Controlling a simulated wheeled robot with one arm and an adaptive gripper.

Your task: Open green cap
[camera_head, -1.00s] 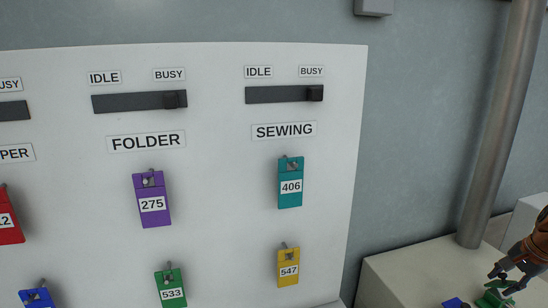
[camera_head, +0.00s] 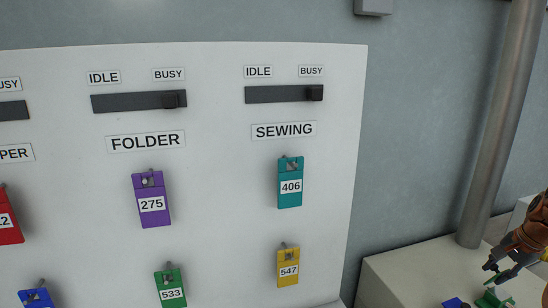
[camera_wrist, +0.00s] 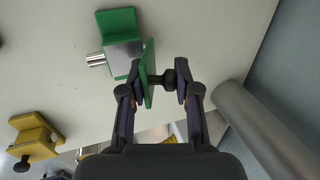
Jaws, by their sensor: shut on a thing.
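The green device (camera_wrist: 120,38) shows in the wrist view with a silver face and a short metal stub on its left. Its green cap (camera_wrist: 147,68) is a flat plate seen nearly edge-on and tilted, at the device's right side. My gripper (camera_wrist: 162,78) is shut on this green cap; its fingers partly hide the contact. In the head view my gripper (camera_head: 497,274) is at the right edge, just above the green device (camera_head: 492,299) on the pale bench, with a bit of green at its fingertips.
A yellow device (camera_wrist: 35,138) with a dark knob stands nearby, and a blue one (camera_head: 455,303) sits left of the green one. A metal pipe (camera_head: 500,130) rises behind the bench (camera_head: 400,270). The white panel (camera_head: 220,190) carries numbered tags.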

